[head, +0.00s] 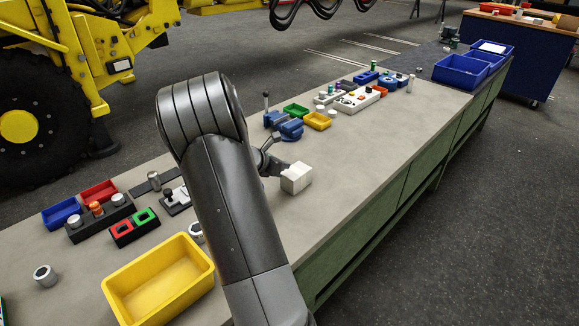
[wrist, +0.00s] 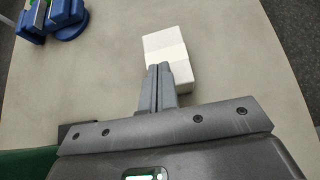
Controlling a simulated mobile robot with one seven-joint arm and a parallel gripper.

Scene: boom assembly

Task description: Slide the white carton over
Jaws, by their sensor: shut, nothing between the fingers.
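The white carton (head: 296,178) stands on the grey bench top, near its front edge, just right of my gripper (head: 277,169) in the head view. In the wrist view the carton (wrist: 168,52) lies straight ahead of my fingertips (wrist: 159,68). The two fingers are together with nothing between them. Their tips overlap the carton's near side in the picture; I cannot tell for sure whether they touch it. My arm hides part of the bench in the head view.
A blue vise-like tool (head: 290,128) stands behind the carton and also shows in the wrist view (wrist: 68,14). A large yellow bin (head: 160,280) is at front left. The bench right of the carton is clear.

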